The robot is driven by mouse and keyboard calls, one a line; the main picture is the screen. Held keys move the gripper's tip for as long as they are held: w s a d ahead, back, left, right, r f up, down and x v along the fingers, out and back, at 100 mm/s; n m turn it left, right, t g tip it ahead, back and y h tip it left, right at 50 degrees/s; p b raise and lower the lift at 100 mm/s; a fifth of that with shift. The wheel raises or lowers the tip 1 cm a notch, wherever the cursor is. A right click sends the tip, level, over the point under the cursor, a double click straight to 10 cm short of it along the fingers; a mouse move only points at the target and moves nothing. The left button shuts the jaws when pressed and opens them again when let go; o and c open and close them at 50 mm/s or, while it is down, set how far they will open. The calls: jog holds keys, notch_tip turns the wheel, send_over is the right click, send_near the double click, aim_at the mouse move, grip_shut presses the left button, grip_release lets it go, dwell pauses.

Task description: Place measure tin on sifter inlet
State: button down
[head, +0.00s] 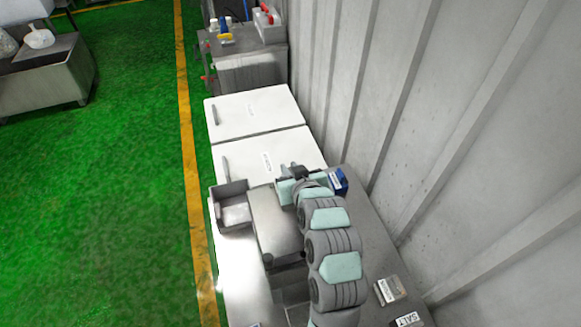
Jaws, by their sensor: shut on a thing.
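My arm reaches up from the bottom of the head view, and my gripper (294,175) is at its far end, above the bench. The gripper is shut on a small dark grey thing that I take to be the measure tin; my wrist hides much of it and its shape is unclear. A grey metal housing (275,225) stands just left of my wrist, with an open square metal tray (233,207) at its left. I cannot tell which part is the sifter inlet; my arm may cover it.
A blue labelled box (339,181) stands close right of my wrist. White chest lids (253,110) lie beyond the bench. Labelled packs, one marked SALT (408,320), sit at the lower right. A corrugated wall (400,110) bounds the right; green floor (110,200) is open at left.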

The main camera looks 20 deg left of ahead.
jog(key=shift+f, duration=0.1)
jog(key=c, duration=1.4)
grip_release()
jog(key=shift+r, duration=0.25)
jog(key=p+v, duration=0.2)
jog(key=v, duration=1)
jog(key=shift+s+a+p, duration=0.1)
jog(key=shift+p, duration=0.2)
